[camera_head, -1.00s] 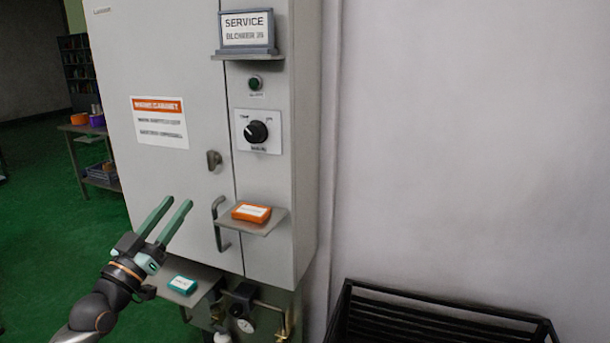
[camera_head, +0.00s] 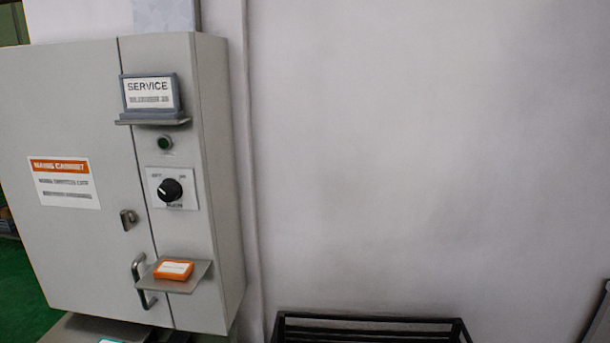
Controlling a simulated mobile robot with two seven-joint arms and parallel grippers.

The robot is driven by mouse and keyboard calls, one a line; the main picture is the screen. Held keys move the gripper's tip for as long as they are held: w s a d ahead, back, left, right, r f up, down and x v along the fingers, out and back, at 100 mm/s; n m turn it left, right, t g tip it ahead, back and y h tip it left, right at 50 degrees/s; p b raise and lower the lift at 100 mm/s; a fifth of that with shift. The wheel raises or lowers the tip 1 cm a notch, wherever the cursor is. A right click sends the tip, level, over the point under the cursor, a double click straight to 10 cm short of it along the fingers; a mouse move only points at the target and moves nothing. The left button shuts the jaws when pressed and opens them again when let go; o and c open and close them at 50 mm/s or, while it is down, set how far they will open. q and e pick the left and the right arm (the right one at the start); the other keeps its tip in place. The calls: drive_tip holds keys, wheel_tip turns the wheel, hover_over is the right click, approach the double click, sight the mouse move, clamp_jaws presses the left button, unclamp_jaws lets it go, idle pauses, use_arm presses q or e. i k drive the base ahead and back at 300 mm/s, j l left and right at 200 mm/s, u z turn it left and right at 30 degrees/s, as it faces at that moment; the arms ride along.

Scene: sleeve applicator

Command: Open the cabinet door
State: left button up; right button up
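The grey wall cabinet (camera_head: 218,190) stands at the left. Its door (camera_head: 70,250) is shut, with an orange and white label (camera_head: 64,184) on it. A small metal latch (camera_head: 129,219) sits near the door's right edge. A C-shaped bar handle (camera_head: 140,282) is below the latch, partly beside a small shelf. Neither of my grippers is in view.
An orange box (camera_head: 173,270) lies on the small shelf (camera_head: 190,283). A black rack (camera_head: 370,330) stands below the bare wall.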

sight(67, 173)
drive_tip(key=u, duration=1.3)
